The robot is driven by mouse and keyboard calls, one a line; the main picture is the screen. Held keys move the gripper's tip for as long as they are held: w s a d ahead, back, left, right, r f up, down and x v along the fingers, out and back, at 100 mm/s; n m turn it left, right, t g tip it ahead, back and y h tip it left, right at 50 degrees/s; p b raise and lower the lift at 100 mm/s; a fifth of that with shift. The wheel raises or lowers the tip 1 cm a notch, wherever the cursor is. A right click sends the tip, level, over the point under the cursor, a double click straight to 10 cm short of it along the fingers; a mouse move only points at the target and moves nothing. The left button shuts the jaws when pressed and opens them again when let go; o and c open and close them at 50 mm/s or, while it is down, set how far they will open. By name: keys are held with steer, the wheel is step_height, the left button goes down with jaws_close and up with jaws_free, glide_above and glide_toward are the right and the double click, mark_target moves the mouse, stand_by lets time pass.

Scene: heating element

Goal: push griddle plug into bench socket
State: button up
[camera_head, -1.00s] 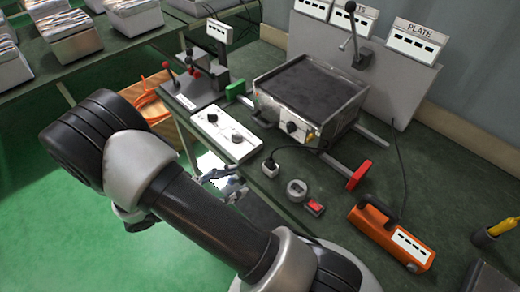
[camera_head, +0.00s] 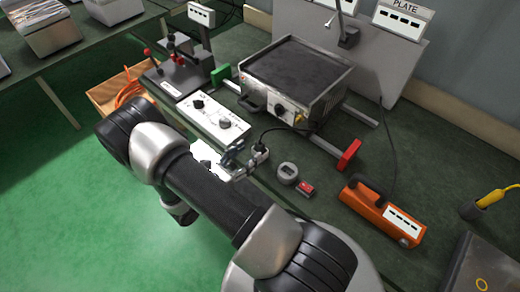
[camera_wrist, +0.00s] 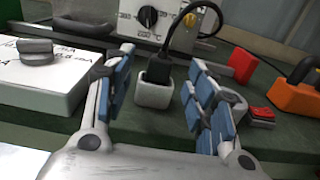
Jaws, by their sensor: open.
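The griddle (camera_head: 290,85) stands on the bench, with a black cord running from its front. The cord ends in a black plug (camera_wrist: 158,69), upright at the top of a small white socket block (camera_wrist: 154,93). How deep the plug sits in the block I cannot tell. The white block also shows in the head view (camera_head: 261,154). My gripper (camera_wrist: 160,62) is open, with blue-padded fingers on either side of the plug and block. Gaps show on both sides in the wrist view. In the head view my gripper (camera_head: 243,162) is at the bench edge beside the block.
A white control box (camera_head: 212,122) lies left of the socket block. A round gauge (camera_head: 287,172) and a red switch (camera_head: 306,188) lie to its right. A red block (camera_head: 349,155) and an orange tool (camera_head: 382,212) are farther right.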

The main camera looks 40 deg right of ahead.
mark_target(258, 145)
steer(key=d+b, duration=0.1)
steer(key=d, duration=0.5)
steer(key=shift+w+d+r+b, duration=0.1)
steer(key=shift+w+d+b, duration=0.05)
steer(key=shift+d+b, duration=0.15)
steer(key=shift+a, duration=0.1)
steer(key=c, duration=1.2)
